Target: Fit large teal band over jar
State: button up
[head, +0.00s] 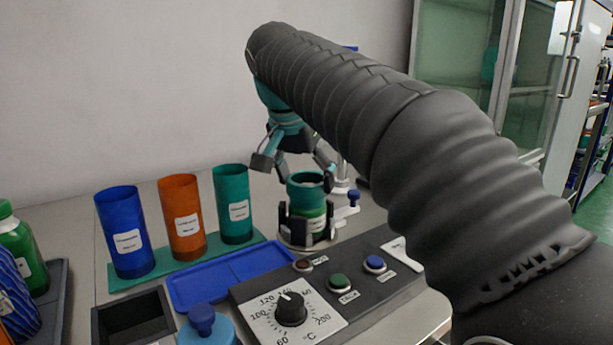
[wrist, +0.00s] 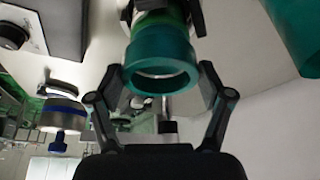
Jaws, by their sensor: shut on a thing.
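A green jar (head: 309,226) with a white label stands upright in a round holder with black jaws. A teal band (head: 306,181) is at the jar's top; it shows in the wrist view as a teal ring (wrist: 161,62) with the green jar (wrist: 158,16) beyond it. The band looks in line with the jar; how far down it sits I cannot tell. My gripper (head: 293,166) is above the jar, its fingers on either side of the band. In the wrist view my gripper (wrist: 161,80) is shut on the band.
Blue (head: 127,235), orange (head: 183,220) and teal (head: 235,207) upright cylinders stand on a green strip to the left. A blue tray (head: 225,277), a black open box (head: 133,322) and a control panel (head: 250,300) with dial and buttons lie in front. Green bottle (head: 22,250) at far left.

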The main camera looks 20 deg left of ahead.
jog(key=shift+f+b, duration=0.65)
jog(key=shift+f, duration=0.4)
jog(key=o, duration=0.6)
jog(key=shift+r, duration=0.1)
notch_tip(320, 180, up, 3)
jog(key=p, duration=0.3)
jog(key=shift+r, duration=3.9)
